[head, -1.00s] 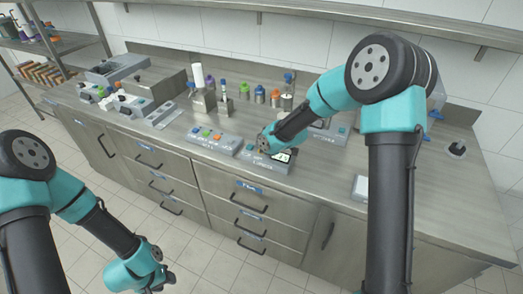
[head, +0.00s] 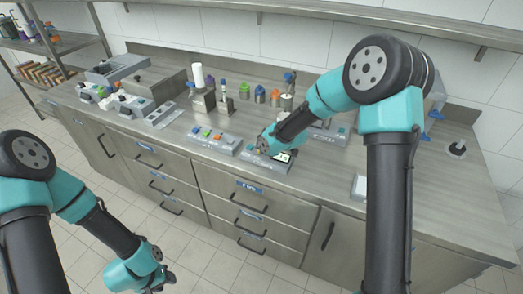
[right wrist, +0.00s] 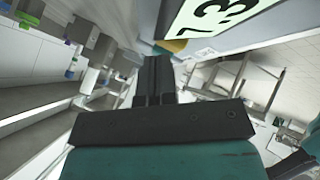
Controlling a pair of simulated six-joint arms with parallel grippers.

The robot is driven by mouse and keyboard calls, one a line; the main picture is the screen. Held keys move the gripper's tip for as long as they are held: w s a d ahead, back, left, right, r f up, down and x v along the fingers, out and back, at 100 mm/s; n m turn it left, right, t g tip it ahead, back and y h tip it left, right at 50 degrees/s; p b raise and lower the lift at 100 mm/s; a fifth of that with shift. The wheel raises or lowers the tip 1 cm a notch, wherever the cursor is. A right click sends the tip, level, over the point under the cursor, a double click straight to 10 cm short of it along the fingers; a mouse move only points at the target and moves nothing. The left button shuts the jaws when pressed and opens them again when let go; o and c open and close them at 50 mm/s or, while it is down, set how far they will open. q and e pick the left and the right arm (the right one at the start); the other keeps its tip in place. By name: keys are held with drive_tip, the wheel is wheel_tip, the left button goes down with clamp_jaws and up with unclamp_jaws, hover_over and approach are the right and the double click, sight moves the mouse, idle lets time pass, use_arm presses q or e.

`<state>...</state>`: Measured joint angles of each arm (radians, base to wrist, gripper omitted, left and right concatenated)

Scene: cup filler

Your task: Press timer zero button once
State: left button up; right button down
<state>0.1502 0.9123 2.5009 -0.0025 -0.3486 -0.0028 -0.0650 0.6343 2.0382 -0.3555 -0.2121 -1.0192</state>
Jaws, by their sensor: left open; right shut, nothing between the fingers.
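The timer is a grey box (head: 265,162) with a small lit display (head: 284,157), near the front edge of the counter. My right gripper (head: 261,147) is shut and empty, with its tip close over the timer's left part. It hides the buttons there, and I cannot tell whether it touches one. In the right wrist view the shut fingers (right wrist: 153,75) point toward the timer's edge, beside its large display digits (right wrist: 215,18). A yellow and green patch (right wrist: 172,46) shows just beyond the fingertips. My left gripper (head: 162,279) is open and empty, low in front of the drawers.
A grey panel with coloured buttons (head: 213,142) stands just left of the timer. Several small coloured-cap bottles (head: 260,94) and metal holders (head: 203,101) stand behind.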

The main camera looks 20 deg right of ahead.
drive_tip(key=shift+f, duration=0.15)
drive_tip(key=shift+r, duration=0.2)
idle(0.3)
drive_tip(key=shift+r, duration=0.75)
drive_tip(key=shift+r, duration=0.1)
drive_tip(key=shift+r, duration=2.4)
